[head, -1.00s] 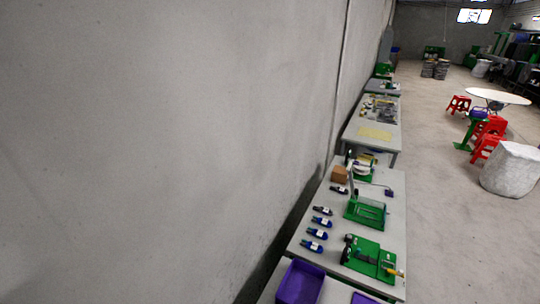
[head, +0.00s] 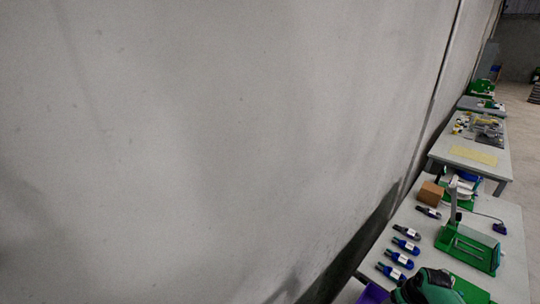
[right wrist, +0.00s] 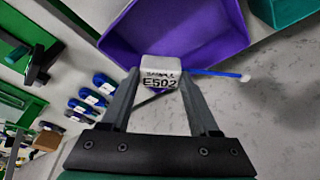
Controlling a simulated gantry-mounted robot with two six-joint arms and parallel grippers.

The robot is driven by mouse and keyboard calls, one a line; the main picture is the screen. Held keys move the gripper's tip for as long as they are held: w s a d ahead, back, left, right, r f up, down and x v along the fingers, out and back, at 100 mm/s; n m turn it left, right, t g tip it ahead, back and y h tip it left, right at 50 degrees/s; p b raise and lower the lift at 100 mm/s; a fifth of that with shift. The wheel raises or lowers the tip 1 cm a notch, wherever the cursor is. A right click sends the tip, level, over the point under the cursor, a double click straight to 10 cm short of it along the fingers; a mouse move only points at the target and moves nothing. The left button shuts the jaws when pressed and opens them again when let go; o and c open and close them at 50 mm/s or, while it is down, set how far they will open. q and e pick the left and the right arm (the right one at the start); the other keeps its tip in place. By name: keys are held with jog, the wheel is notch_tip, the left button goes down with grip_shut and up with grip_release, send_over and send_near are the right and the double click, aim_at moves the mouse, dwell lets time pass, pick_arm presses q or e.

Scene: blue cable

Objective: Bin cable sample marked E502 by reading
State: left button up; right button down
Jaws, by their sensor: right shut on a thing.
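In the right wrist view, a white tag (right wrist: 161,72) reads "SAMPLE E502". A thin blue cable (right wrist: 217,74) sticks out from behind it to the right. My right gripper (right wrist: 160,80) is shut on this cable sample, with the tag between its fingertips. A purple bin (right wrist: 190,30) lies beyond the sample, which overlaps its near edge in the picture; the height between them is unclear. In the head view, the bin's corner (head: 372,294) shows at the bottom edge. My green right arm hides part of the bench there. My left gripper is not in view.
A teal bin (right wrist: 292,10) stands right of the purple one. Several blue-handled labelled items (head: 398,259) lie in a row on the bench. A green fixture (head: 467,246) and a brown box (head: 430,193) stand beyond. The wall runs along the bench's left.

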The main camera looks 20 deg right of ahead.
jog(key=shift+s+f+b, duration=0.2)
jog(key=shift+f+b, duration=0.15)
notch_tip(320, 180, down, 5)
jog(key=b, duration=0.5)
jog(key=shift+f, duration=0.15)
jog(key=shift+c, duration=0.3)
grip_release()
jog(key=p+v, duration=1.1)
jog(key=p, duration=0.5)
jog(key=shift+r, duration=0.35)
